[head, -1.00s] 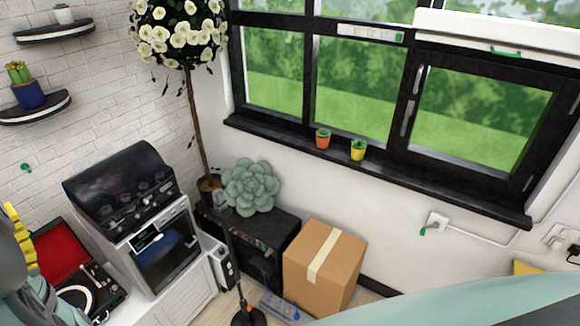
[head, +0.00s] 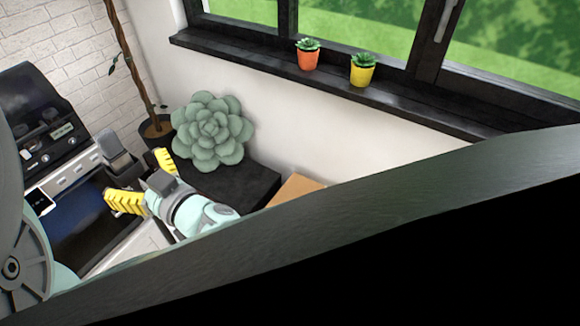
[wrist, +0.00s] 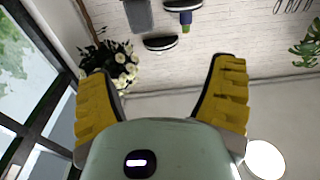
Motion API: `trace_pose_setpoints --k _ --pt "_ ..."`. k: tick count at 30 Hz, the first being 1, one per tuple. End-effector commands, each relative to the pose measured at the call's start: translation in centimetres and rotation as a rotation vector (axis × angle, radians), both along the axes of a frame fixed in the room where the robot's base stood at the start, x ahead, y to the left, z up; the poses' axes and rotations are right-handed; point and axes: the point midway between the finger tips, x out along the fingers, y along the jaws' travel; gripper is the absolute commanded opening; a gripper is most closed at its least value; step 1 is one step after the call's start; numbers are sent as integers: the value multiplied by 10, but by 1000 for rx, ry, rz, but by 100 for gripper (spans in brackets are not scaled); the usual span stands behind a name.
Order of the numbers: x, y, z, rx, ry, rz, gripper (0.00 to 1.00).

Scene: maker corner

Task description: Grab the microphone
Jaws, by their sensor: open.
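The microphone (head: 119,153) is a grey, block-shaped head in the head view, left of the big green succulent. What holds it up is hidden there. My gripper (head: 134,174) has yellow ridged fingers, spread apart with nothing between them. In the head view it appears just below and right of the microphone; the depth gap is hard to judge. In the upside-down wrist view, a grey shape at the top edge (wrist: 138,14) looks like the microphone, beyond and between the open fingers (wrist: 160,70).
A black and silver oven unit (head: 60,140) stands at left. The succulent (head: 212,132) sits on a dark cabinet (head: 235,190) beside a potted tree. Two small pots (head: 308,58) stand on the windowsill. A large dark surface covers the lower right of the head view.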

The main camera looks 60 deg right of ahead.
Motion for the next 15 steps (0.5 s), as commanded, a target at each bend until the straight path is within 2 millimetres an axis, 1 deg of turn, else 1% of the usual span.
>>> trace_pose_setpoints --k 1,3,5,7,11,15 --pt "-5 -8 -21 5 34 -26 83" --pt "-8 -15 -31 11 64 -48 83" --pt "-9 -18 -34 14 78 -57 83" --pt "-5 -20 -35 16 84 -61 83" --pt "15 -20 -32 18 84 -59 83" --pt "43 -19 -31 17 81 -55 83"
